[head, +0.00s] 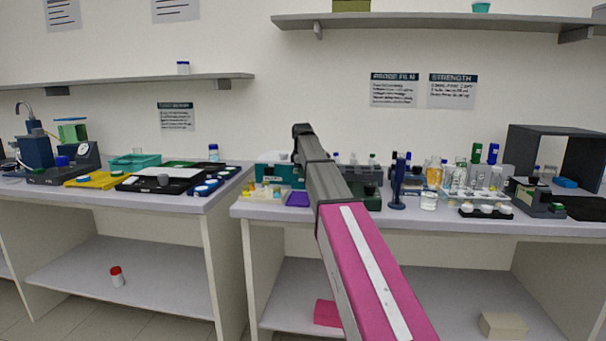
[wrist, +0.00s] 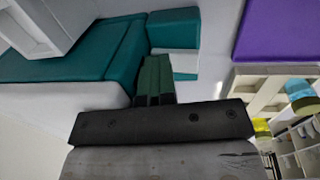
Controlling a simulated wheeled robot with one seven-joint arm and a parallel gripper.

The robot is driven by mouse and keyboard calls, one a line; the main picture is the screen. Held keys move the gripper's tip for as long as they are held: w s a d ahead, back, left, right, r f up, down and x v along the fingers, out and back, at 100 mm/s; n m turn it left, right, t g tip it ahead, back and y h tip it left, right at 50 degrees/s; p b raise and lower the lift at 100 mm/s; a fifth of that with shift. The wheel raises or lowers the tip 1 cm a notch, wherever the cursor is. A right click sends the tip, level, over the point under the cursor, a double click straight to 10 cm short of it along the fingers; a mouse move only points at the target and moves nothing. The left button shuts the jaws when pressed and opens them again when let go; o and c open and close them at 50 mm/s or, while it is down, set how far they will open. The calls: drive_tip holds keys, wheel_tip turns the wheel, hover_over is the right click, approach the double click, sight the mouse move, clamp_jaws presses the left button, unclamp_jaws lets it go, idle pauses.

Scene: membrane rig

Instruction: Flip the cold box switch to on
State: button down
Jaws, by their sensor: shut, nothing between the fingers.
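The cold box (head: 268,175) looks to be the teal box with a pale top on the right bench, partly hidden behind my arm. In the wrist view its teal body (wrist: 90,60) fills the upper left, with a pale part above it. A small teal block (wrist: 173,28) and a white piece (wrist: 186,64) sit beside the body; I cannot tell for sure that these form the switch or which way it is set. My gripper (wrist: 156,66) is shut and empty, its dark green fingertips close to the white piece. Contact cannot be told. My arm hides the gripper in the head view.
A purple pad (head: 298,200) lies on the bench near the box, also in the wrist view (wrist: 280,32). A pale rack (head: 263,192) of small vials stands left of it. A blue stand (head: 398,185) and glassware crowd the right. A gap separates the two benches.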

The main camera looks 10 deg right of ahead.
sight(302, 180)
drive_tip(key=shift+s+f, duration=0.15)
drive_tip(key=shift+f, duration=0.1)
drive_tip(key=shift+s+a+r, duration=0.1)
drive_tip(key=shift+s+a, duration=0.1)
drive_tip(key=shift+s, duration=0.5)
drive_tip(key=shift+r, duration=0.1)
drive_tip(key=shift+w+r, duration=0.1)
drive_tip(key=shift+r, duration=0.15)
wheel_tip(302, 180, up, 14)
drive_tip(key=s, duration=0.1)
drive_tip(key=shift+s+a+f, duration=0.25)
drive_tip(key=shift+s+a, duration=0.05)
drive_tip(key=shift+s, duration=0.1)
